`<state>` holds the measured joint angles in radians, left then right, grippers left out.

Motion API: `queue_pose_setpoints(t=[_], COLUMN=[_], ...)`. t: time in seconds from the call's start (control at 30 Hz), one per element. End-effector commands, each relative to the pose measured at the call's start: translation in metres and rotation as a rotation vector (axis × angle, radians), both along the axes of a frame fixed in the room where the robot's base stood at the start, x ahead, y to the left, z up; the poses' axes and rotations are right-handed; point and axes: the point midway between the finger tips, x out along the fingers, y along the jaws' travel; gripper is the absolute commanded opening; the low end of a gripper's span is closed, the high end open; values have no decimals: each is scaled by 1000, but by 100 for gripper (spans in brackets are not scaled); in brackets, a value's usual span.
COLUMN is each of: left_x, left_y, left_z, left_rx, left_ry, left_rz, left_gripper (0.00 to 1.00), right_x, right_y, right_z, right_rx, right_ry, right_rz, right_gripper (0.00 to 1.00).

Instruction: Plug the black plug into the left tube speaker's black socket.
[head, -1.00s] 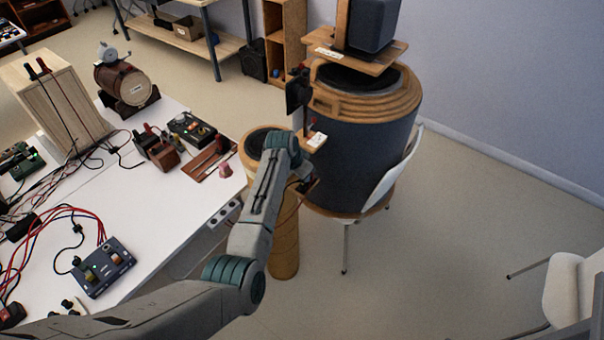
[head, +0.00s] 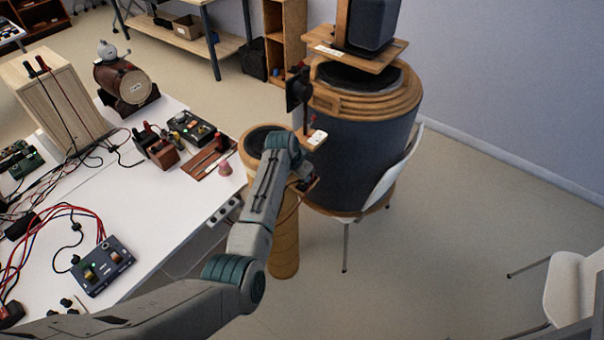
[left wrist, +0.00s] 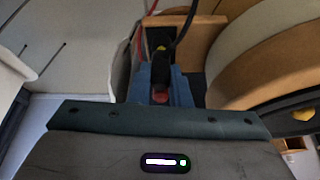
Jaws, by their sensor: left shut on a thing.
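The black plug (left wrist: 161,68) is between the fingers of my left gripper (left wrist: 160,82) in the left wrist view, with a black cable rising from it. In the head view my left gripper (head: 305,184) is mostly hidden behind my own wrist, beside the large drum-shaped speaker. A narrow wooden tube speaker (head: 285,250) with a dark round top stands behind my forearm. In the left wrist view a wooden panel (left wrist: 195,45) is just beyond the plug. I cannot make out the black socket, or whether the plug touches anything. My right gripper is out of view.
The white table (head: 165,215) with wires and devices is at left.

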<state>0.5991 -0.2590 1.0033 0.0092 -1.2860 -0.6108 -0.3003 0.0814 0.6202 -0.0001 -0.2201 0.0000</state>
Motion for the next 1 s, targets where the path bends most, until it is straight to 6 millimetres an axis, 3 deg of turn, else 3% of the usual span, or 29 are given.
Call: queue_pose_setpoints(t=[0.37,0.4,0.5,0.77,1.0], left_x=[-1,-1,-1,-1,-1], left_y=[0,0,0,0,0], left_z=[-10,-9,-9,-8,4], left_rx=[1,1,1,1,1], left_ry=[3,3,3,2,2], left_rz=[0,0,0,0,0], left_gripper=[0,23,42,42,42], right_x=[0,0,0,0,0], right_y=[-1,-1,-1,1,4], right_z=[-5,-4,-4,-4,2], right_rx=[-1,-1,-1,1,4], right_ry=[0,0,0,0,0], right_rz=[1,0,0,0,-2], right_gripper=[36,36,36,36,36])
